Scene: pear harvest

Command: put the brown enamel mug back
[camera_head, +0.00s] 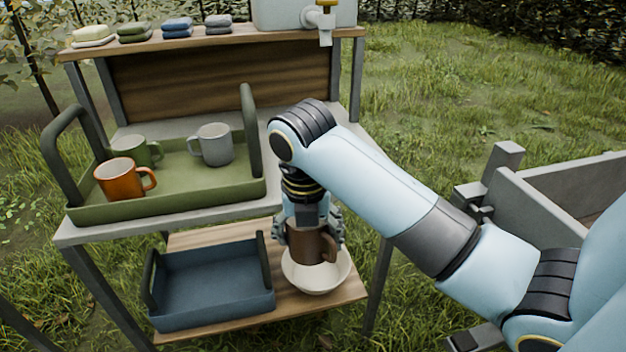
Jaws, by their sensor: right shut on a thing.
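The brown enamel mug (309,246) is upright in my right gripper (309,238), which comes down from above and is shut on it. The mug is at a white bowl (318,279) on the lower wooden shelf; its lower part is at the bowl's opening, and I cannot tell whether it touches the bowl. A green tray (180,202) on the upper grey surface holds an orange mug (121,178), a green mug (136,149) and a grey mug (213,144). My left gripper is not in view.
An empty blue tray (212,305) with dark handles lies left of the bowl on the lower shelf (335,297). Folded cloths (134,32) and a water container with a tap (325,28) stand on the top shelf. A grey crate (530,215) is at the right.

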